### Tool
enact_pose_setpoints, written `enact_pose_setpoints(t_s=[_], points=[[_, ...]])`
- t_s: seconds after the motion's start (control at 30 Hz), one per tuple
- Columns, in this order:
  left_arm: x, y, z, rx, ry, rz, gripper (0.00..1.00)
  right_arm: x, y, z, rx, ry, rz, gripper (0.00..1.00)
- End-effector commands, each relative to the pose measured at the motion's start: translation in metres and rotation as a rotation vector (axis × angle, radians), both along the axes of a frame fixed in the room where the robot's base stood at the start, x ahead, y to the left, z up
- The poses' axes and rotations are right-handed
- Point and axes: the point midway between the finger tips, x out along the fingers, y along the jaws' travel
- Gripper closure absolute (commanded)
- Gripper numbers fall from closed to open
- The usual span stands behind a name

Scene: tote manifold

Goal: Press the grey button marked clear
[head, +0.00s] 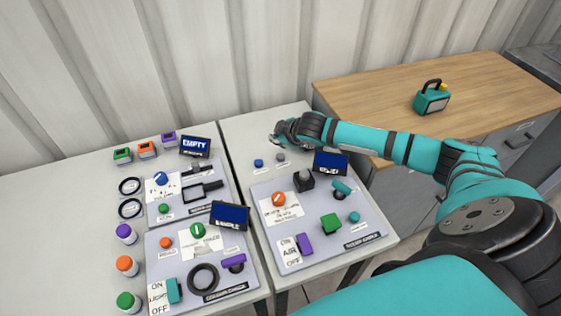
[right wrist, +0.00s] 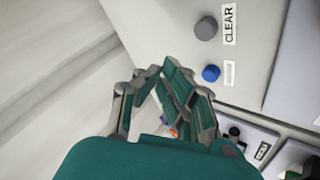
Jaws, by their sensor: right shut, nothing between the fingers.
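The grey button (right wrist: 206,28) shows in the right wrist view beside a white label reading CLEAR (right wrist: 229,25). In the head view the grey button (head: 281,157) is small, on the white bench top just in front of my right gripper (head: 274,138). A blue button (right wrist: 211,73) sits next to it, also seen in the head view (head: 258,162). My right gripper also shows in the right wrist view (right wrist: 162,78); it is shut and empty, with its fingertips apart from the grey button. My left gripper is not in view.
More panels and an EMPTY screen (head: 195,146) are to the left. A wooden-topped cabinet (head: 370,85) with a teal lantern-like object (head: 431,101) stands right.

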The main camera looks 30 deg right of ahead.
Motion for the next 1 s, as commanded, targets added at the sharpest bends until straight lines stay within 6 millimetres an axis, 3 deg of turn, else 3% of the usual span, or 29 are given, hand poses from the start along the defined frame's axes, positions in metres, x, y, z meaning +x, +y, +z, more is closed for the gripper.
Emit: enact_pose_setpoints(t_s=[0.03,0.13,0.33,1.0], points=[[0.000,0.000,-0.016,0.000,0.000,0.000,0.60,0.000,0.000,-0.015,-0.001,0.000,0.001,1.00],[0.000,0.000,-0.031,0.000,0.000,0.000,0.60,0.000,0.000,-0.028,-0.001,0.000,0.001,1.00],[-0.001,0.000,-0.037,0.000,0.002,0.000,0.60,0.000,0.000,-0.044,-0.001,-0.001,-0.001,1.00],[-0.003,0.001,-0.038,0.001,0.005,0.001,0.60,0.000,0.000,-0.048,-0.001,-0.001,-0.001,1.00]])
